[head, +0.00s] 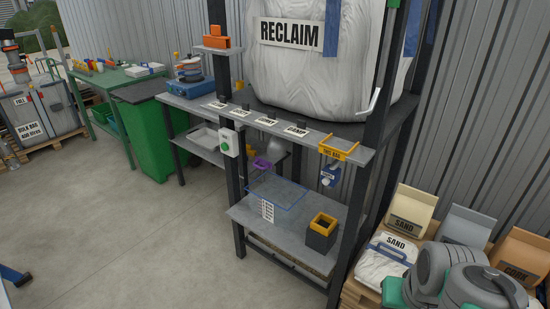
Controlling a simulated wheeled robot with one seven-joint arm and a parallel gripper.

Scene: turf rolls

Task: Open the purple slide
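A small purple piece (262,164), which looks like the slide, shows under the labelled grey shelf (290,132) of the dark frame. It sits just left of a pale, rounded spout-like shape (275,148) below the big white RECLAIM bag (310,65). It is too small to tell whether it is open or shut. A clear box with a blue rim (277,192) stands below it on the lower grey shelf (300,245). Grey rounded links of my arm show at the bottom right. My gripper cannot be made out.
A yellow-rimmed dark bin (322,232) stands on the lower shelf. A blue hanging item (330,175) is under a yellow tag (338,150). Sand bags (405,215) stack at the right. A green bin (160,135) stands left.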

